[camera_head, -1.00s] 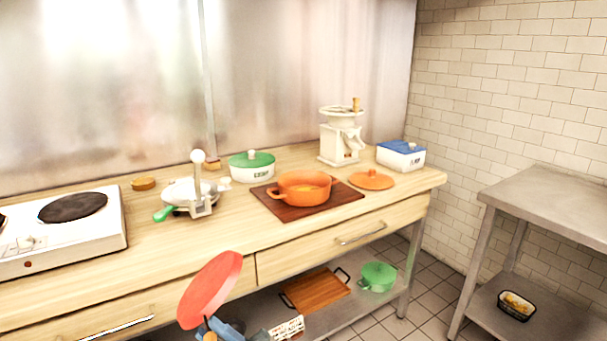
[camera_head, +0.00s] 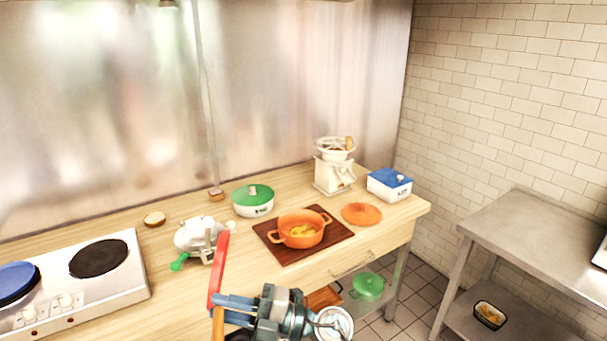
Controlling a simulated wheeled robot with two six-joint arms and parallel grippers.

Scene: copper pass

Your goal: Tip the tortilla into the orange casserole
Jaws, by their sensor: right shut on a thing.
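The orange casserole (camera_head: 301,241) stands open on a dark brown board (camera_head: 283,256) on the wooden counter. A yellow food (camera_head: 302,231) lies inside it; I cannot tell whether it is the tortilla. My right gripper (camera_head: 232,310) is at the bottom of the view, in front of the counter, shut on a red pan (camera_head: 218,270). The pan is turned on edge, nearly upright, to the left of the casserole and apart from it. Its inner face is hidden, and no tortilla shows on it. My left gripper is out of view.
The orange lid (camera_head: 361,214) lies right of the board. A green-lidded dish (camera_head: 253,200), a white grinder (camera_head: 334,168) and a blue-lidded box (camera_head: 389,184) stand behind. A white device with a green handle (camera_head: 200,238) stands left of the board. A hotplate (camera_head: 92,285) is far left.

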